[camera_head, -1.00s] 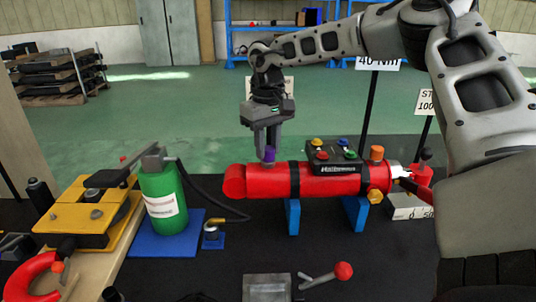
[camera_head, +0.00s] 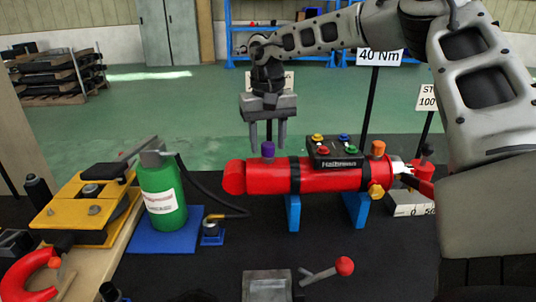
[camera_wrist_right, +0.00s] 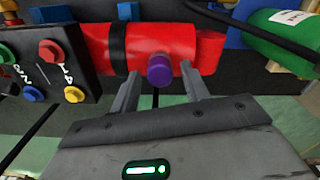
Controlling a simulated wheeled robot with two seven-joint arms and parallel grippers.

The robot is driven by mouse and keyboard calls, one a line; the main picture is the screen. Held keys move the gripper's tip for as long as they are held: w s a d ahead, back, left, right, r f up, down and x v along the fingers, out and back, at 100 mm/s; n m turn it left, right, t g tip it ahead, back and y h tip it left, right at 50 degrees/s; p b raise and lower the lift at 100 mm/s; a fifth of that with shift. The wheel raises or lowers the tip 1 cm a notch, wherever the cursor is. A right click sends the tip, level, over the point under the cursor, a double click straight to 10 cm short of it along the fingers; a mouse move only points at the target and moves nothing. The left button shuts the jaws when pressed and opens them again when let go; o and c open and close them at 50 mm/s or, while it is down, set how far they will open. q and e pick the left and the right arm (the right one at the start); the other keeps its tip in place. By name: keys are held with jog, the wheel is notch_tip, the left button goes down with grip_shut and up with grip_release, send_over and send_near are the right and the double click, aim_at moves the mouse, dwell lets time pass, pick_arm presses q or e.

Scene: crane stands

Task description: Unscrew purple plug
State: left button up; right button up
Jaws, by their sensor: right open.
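The purple plug (camera_head: 268,149) stands upright on top of the red cylinder (camera_head: 330,180), near its left end. In the right wrist view the purple plug (camera_wrist_right: 160,70) shows between and just beyond the open fingertips of my right gripper (camera_wrist_right: 158,80). I see no finger touching it. My left gripper is not in view.
A black box with coloured buttons (camera_head: 335,152) sits on the cylinder, beside an orange plug (camera_head: 377,149). Blue stands (camera_head: 293,214) hold the cylinder up. A green bottle (camera_head: 162,196) and yellow device (camera_head: 85,212) are at left. A red-knobbed lever (camera_head: 343,266) is in front.

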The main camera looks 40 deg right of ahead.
jog(key=m+b, duration=0.1)
jog(key=m, duration=0.4)
jog(key=shift+m, duration=0.3)
jog(key=m+b, duration=0.1)
jog(key=m, duration=0.4)
jog(key=shift+m, duration=0.9)
jog(key=shift+f+m+b, duration=0.1)
jog(key=shift+m+b, duration=0.3)
jog(key=shift+m, duration=0.3)
jog(key=m+b, duration=0.1)
jog(key=m, duration=0.5)
jog(key=shift+m, duration=0.4)
jog(key=m, duration=0.6)
jog(key=shift+b, duration=0.3)
